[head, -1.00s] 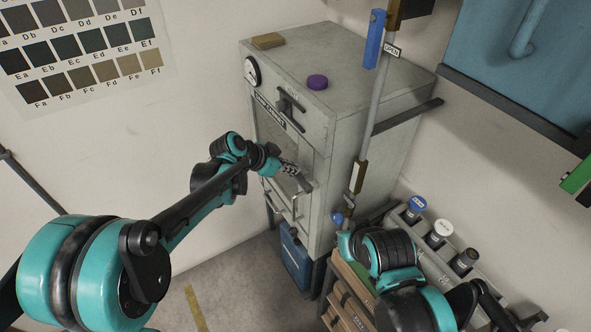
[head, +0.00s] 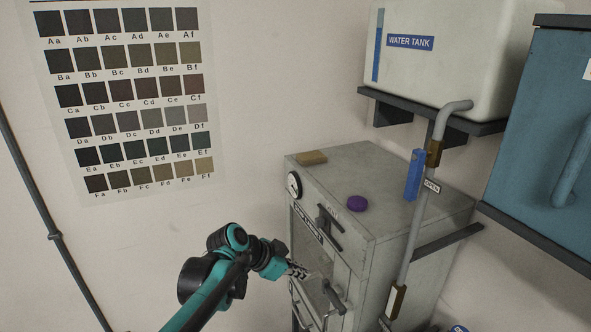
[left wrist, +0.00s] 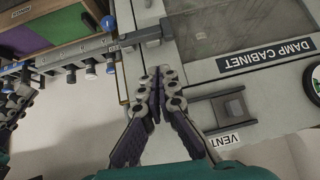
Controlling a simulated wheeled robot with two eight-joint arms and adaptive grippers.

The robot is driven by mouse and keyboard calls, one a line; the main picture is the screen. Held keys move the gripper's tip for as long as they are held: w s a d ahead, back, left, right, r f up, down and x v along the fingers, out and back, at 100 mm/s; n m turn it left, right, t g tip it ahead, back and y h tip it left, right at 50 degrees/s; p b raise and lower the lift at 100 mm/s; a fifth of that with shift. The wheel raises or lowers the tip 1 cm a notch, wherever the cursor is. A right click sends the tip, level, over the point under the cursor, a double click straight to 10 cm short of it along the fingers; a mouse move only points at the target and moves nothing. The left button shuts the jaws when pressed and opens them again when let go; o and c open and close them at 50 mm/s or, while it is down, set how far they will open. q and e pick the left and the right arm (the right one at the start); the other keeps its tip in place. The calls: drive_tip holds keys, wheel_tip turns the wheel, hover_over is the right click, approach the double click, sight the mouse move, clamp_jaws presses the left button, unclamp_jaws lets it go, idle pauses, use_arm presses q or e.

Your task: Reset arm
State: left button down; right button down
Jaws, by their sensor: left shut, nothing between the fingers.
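My left gripper (head: 300,271) is in front of the grey damp cabinet (head: 385,225), close to its door. In the left wrist view the gripper (left wrist: 157,72) has its fingertips together with nothing between them. The cabinet's label (left wrist: 268,54) and its vent slider (left wrist: 222,109) show upside down there, to the right of the fingers. A door handle (left wrist: 150,35) lies just beyond the fingertips; I cannot tell whether they touch it. My right gripper is not in view.
A white water tank (head: 450,60) sits on a wall shelf, with a grey pipe (head: 413,240) running down beside the cabinet. A blue cabinet (head: 545,130) hangs at right.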

use_arm(q)
drive_tip(key=s+a+f+n+t+y+b, duration=0.2)
drive_tip(key=s+a+f+n+y+b, duration=0.5)
drive_tip(key=s+a+f+n+b, duration=0.6)
drive_tip(key=s+a+f+b, duration=0.1)
drive_tip(key=s+a+f, duration=0.6)
drive_tip(key=s, duration=0.1)
drive_tip(key=shift+s+a+f+t+y, duration=0.2)
drive_tip(key=shift+s+a+t+y, duration=0.1)
drive_tip(key=shift+a+t, duration=0.1)
